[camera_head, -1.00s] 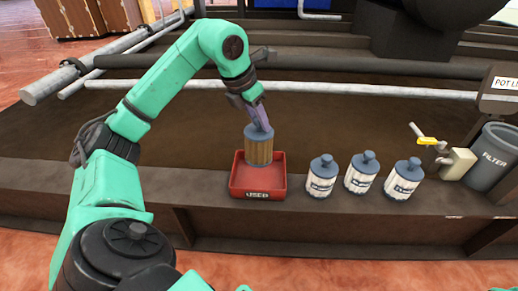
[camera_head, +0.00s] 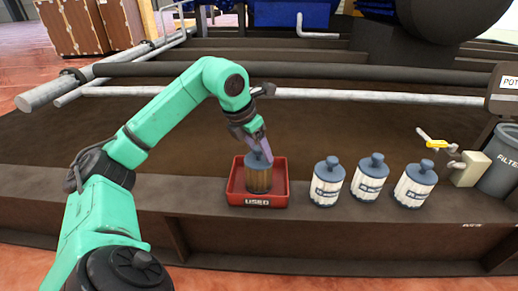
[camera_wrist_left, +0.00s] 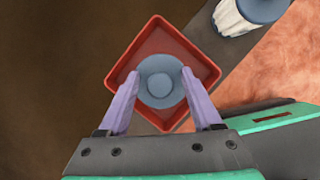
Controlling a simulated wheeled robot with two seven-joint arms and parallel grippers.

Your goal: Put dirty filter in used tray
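The dirty filter (camera_head: 258,182) has a brown body and a blue-grey cap. It stands upright inside the red tray marked USED (camera_head: 283,192). My left gripper (camera_head: 260,153) reaches down over the filter from above. The red tray (camera_wrist_left: 160,31) surrounds the filter in that view. The filter's foot is hidden by the tray's front wall. My right gripper is not in view.
Several clean white filters with blue-grey caps, such as this one (camera_head: 327,183), stand on the ledge right of the tray. Further right are a yellow-handled valve (camera_head: 436,143) and a grey FILTER bin (camera_head: 503,160). A long pipe (camera_head: 330,94) runs behind my arm.

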